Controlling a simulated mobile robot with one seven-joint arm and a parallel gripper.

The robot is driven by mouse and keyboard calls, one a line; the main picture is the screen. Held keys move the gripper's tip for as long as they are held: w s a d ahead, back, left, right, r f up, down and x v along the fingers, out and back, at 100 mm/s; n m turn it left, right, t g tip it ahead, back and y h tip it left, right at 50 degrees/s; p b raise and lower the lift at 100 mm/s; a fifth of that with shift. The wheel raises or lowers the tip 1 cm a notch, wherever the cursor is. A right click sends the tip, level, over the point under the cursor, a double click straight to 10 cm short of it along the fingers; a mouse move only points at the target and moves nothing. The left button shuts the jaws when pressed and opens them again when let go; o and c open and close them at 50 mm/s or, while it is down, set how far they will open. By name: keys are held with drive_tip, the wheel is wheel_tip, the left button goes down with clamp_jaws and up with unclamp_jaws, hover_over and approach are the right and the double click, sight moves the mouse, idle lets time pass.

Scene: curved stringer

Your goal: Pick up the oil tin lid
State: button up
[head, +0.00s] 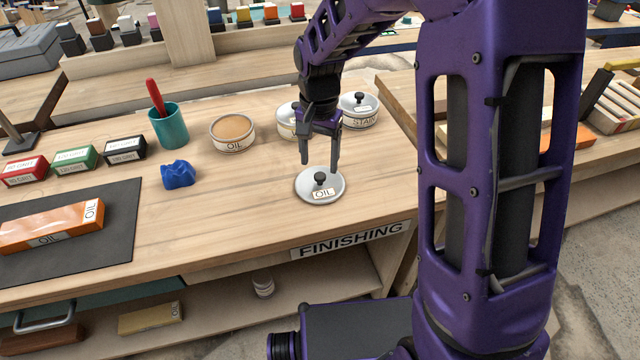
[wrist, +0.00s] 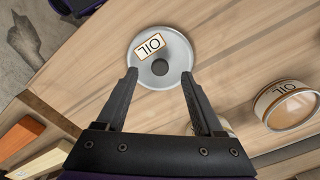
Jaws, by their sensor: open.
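The oil tin lid (head: 310,190) is a round grey disc with a black knob and an "OIL" label. It lies flat on the wooden bench near the front edge. In the wrist view the lid (wrist: 178,74) sits just beyond my fingertips, with its knob between their lines. My gripper (head: 320,168) is open and empty above the lid, fingers pointing down; it also shows in the wrist view (wrist: 159,76). The open oil tin (head: 233,134) stands to the left of the gripper, and it also shows in the wrist view (wrist: 285,107).
Two lidded tins stand behind my gripper, one the stain tin (head: 358,108). A teal cup (head: 169,132) with a red-handled tool and a crumpled blue cloth (head: 178,174) are to the left. A dark mat (head: 90,250) carries an orange oil-labelled block (head: 50,228). Bench around the lid is clear.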

sight(320, 176)
drive_tip(key=f, duration=0.4)
drive_tip(key=shift+w+f+b, duration=0.2)
drive_tip(key=shift+f+b, duration=0.1)
drive_tip(key=shift+b, duration=0.1)
clamp_jaws()
